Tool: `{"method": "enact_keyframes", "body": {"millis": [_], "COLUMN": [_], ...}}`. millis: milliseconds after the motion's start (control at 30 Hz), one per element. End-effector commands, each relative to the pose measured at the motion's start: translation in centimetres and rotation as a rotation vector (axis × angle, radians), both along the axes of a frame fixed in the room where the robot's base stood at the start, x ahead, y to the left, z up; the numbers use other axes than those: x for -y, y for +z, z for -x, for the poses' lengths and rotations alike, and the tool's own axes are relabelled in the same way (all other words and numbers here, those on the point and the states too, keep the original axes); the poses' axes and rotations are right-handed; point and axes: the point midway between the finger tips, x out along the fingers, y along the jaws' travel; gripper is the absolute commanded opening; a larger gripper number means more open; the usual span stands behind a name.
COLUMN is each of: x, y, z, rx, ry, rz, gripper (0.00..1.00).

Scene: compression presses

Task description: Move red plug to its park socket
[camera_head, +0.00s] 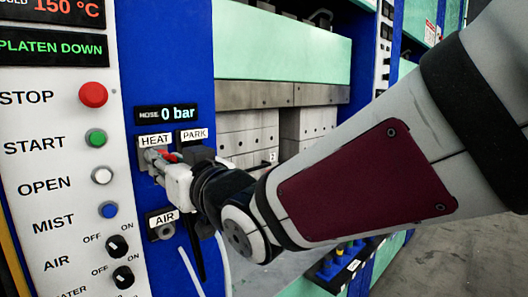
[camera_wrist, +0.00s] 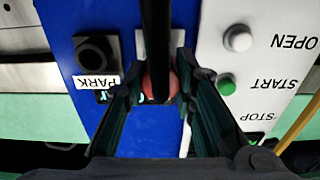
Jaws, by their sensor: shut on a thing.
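The red plug (camera_head: 167,157) is just below the HEAT label (camera_head: 155,141) in the head view, mostly covered by my gripper (camera_head: 156,159). In the wrist view the red plug (camera_wrist: 164,84) sits between the two fingers of my gripper (camera_wrist: 157,86), which are shut on it. A black cable (camera_wrist: 156,30) runs across the plug there. I cannot tell whether the plug is seated in the heat socket, which is hidden. The park socket (camera_wrist: 96,55) is a round dark empty opening beside the PARK label (camera_wrist: 96,83) in the wrist view.
The AIR socket (camera_head: 165,231) is below my gripper, with hoses hanging nearby. The white button panel (camera_head: 45,120) stands left, its red stop button (camera_head: 93,94) projecting. The press blocks (camera_head: 245,135) are behind my arm on the right.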

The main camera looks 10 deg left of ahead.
Motion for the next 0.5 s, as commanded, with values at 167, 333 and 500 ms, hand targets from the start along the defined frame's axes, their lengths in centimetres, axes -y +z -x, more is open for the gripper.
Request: {"method": "enact_keyframes", "body": {"millis": [167, 333, 500], "x": [0.34, 0.62, 0.91], "y": [0.0, 0.01, 0.03], "z": [0.26, 0.5, 0.77], "rx": [0.0, 0.0, -0.001], "ry": [-0.001, -0.001, 0.0], "rz": [0.0, 0.0, -0.001], "gripper": [0.0, 0.0, 0.0]}}
